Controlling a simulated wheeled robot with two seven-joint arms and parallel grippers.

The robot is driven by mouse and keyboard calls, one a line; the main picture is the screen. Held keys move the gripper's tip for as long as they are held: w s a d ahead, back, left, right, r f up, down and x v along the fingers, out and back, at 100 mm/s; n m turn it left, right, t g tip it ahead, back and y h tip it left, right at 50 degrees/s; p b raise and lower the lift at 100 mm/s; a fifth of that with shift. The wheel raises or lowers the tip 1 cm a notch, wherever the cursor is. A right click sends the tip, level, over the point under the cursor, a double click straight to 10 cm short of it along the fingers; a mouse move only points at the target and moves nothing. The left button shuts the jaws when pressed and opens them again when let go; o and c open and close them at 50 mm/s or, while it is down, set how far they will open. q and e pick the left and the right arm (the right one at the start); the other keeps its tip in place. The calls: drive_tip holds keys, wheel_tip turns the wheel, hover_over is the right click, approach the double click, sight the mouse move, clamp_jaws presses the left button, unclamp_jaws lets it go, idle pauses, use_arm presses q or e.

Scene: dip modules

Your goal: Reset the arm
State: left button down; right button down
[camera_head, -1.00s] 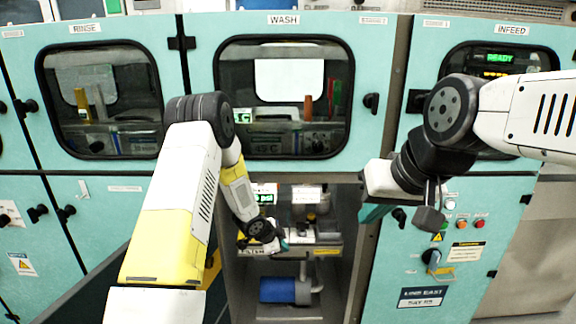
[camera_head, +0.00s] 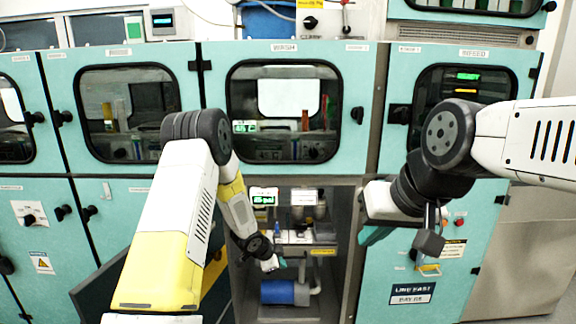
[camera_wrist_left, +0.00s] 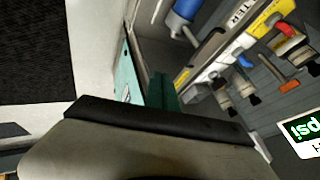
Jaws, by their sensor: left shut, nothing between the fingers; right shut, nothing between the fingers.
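My left arm reaches from the lower left to the open bay under the WASH window. My left gripper (camera_head: 277,264) is at the bay's front, above a blue cylinder (camera_head: 284,292); it is small here. In the left wrist view its teal fingers (camera_wrist_left: 162,92) are together with nothing between them. My right gripper (camera_head: 374,235) hangs in front of the panel below the INFEED window. Its teal fingers are shut and hold nothing visible; the wrist partly hides them.
The bay holds a rail with small valves (camera_wrist_left: 245,62) and a green-lit psi display (camera_head: 263,199). An open dark door panel (camera_head: 97,292) stands left of the bay, partly behind my left arm. Teal cabinet fronts (camera_head: 430,225) and windows (camera_head: 285,110) surround the bay.

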use_arm(q)
drive_tip(key=s+a+r+n+y, duration=0.1)
drive_tip(key=s+a+r+n, duration=0.25)
drive_tip(key=r, duration=0.55)
drive_tip(key=s+a+r+n+t+y, duration=0.15)
drive_tip(key=a+r, duration=0.25)
drive_tip(key=r, duration=0.4)
drive_tip(key=s+a+r+n+y, duration=0.1)
drive_tip(key=s+a+r+n, duration=0.25)
drive_tip(key=r, duration=0.55)
drive_tip(key=s+r+n, duration=0.3)
drive_tip(key=s+r, duration=0.2)
drive_tip(key=s, duration=0.7)
drive_tip(key=s+r+n+g+h, duration=0.1)
drive_tip(key=s+r+n, duration=0.3)
drive_tip(key=s, duration=0.9)
drive_tip(key=shift+s+a+r, duration=0.2)
drive_tip(key=shift+a+r, duration=0.2)
drive_tip(key=shift+r, duration=0.1)
